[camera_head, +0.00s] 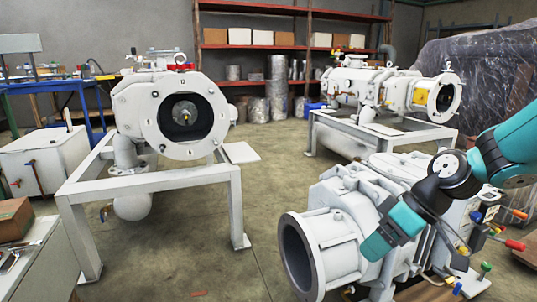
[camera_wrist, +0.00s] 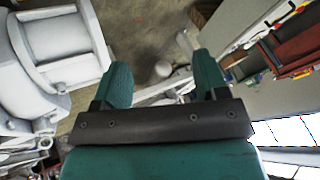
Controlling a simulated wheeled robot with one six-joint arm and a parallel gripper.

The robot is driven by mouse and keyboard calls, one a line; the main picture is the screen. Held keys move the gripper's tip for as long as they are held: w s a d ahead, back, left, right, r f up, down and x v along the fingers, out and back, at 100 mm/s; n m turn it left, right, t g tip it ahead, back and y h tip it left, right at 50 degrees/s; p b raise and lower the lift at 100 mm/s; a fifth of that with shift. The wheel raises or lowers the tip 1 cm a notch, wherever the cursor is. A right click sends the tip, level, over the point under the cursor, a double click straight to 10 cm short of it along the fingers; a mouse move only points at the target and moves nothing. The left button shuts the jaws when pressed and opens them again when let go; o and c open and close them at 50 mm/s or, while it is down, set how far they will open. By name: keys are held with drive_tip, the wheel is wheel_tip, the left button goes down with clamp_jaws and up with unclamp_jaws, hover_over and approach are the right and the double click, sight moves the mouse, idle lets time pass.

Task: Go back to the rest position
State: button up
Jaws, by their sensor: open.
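My gripper (camera_wrist: 162,72) shows in the wrist view with its two teal fingers spread wide apart. Nothing is held between them, and the floor shows through the gap. In the head view my teal and black arm comes in from the right edge and bends down in front of the near white pump (camera_head: 335,230). The two fingers cannot be made out clearly there. A rounded part of a white machine (camera_wrist: 65,45) lies left of the fingers in the wrist view, apart from them.
A white pump (camera_head: 150,105) stands on a metal frame (camera_head: 150,188) at left. Another pump (camera_head: 395,88) stands behind at right. Red shelves (camera_head: 285,48) line the back wall. A blue bench (camera_head: 65,88) and a box (camera_head: 14,218) are at left. Bare floor (camera_head: 265,180) lies mid-view.

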drive_tip(key=s+a+r+m+h+p, duration=0.1)
drive_tip(key=s+a+r+p, duration=0.15)
drive_tip(key=s+r, duration=0.45)
drive_tip(key=s+a+r+h+p, duration=0.15)
drive_tip(key=s+a+r, duration=0.25)
drive_tip(key=s, duration=0.8)
wheel_tip(320, 180, up, 38)
drive_tip(key=p, duration=3.7)
drive_tip(key=shift+s+d+f+m+g, duration=0.2)
drive_tip(key=shift+d+m+g, duration=0.1)
drive_tip(key=shift+g, duration=0.1)
